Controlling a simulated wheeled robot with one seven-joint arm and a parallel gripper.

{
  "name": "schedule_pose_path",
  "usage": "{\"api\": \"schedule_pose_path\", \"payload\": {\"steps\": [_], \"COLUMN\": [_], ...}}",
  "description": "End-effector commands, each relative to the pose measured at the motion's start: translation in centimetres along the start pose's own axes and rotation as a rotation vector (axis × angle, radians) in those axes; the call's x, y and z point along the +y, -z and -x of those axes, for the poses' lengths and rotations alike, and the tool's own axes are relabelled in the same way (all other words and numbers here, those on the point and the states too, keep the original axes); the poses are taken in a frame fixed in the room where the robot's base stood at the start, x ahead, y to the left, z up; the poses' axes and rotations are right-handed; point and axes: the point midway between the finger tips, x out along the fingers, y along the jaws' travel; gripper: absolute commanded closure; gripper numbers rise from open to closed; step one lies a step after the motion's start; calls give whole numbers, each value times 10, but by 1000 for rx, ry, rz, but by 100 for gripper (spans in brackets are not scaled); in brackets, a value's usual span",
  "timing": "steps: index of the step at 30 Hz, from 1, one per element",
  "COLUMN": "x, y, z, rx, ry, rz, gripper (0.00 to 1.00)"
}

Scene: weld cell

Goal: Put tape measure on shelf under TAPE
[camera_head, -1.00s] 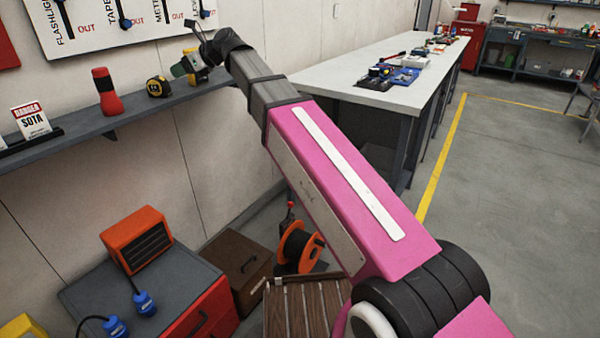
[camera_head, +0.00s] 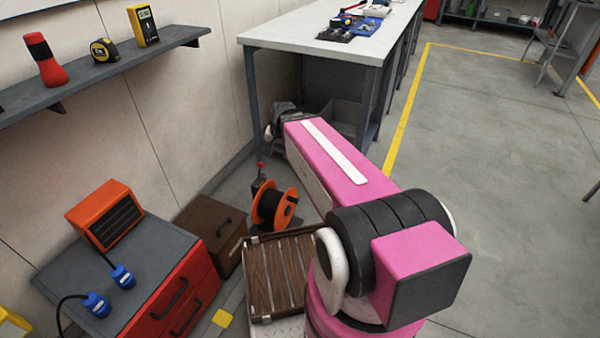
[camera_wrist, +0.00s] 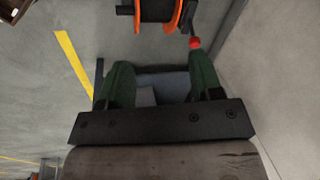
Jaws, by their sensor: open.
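The yellow and black tape measure (camera_head: 104,50) stands on the grey wall shelf (camera_head: 130,58) in the head view. It sits between a red flashlight (camera_head: 46,60) and a yellow meter (camera_head: 143,26). The TAPE label is out of the head view. In the wrist view, my gripper (camera_wrist: 160,82) has its two green fingers apart with nothing held between them.
A white-topped workbench (camera_head: 290,32) with tools stands at the back. An orange cable reel (camera_head: 268,206), a brown box (camera_head: 208,226), a wooden crate (camera_head: 282,272) and a red cabinet (camera_head: 180,300) with an orange heater (camera_head: 104,214) fill the floor below the shelf. Open floor lies right.

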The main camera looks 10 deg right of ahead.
Motion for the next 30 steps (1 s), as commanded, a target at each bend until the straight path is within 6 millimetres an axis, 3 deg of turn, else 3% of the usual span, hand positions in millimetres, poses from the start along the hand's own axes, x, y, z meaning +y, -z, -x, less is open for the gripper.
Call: {"api": "schedule_pose_path", "payload": {"steps": [1, 3, 6, 9, 30], "x": [27, 54, 82, 98, 103], "y": [-12, -22, -33, -40, -42], "z": [-9, -19, -28, -34, -35], "rx": [-17, -39, -70, -91, -100], "ry": [-44, -96, -146, -175, -185], "rz": [68, 166, 272, 337, 368], "gripper": [41, 41, 41, 41, 41]}}
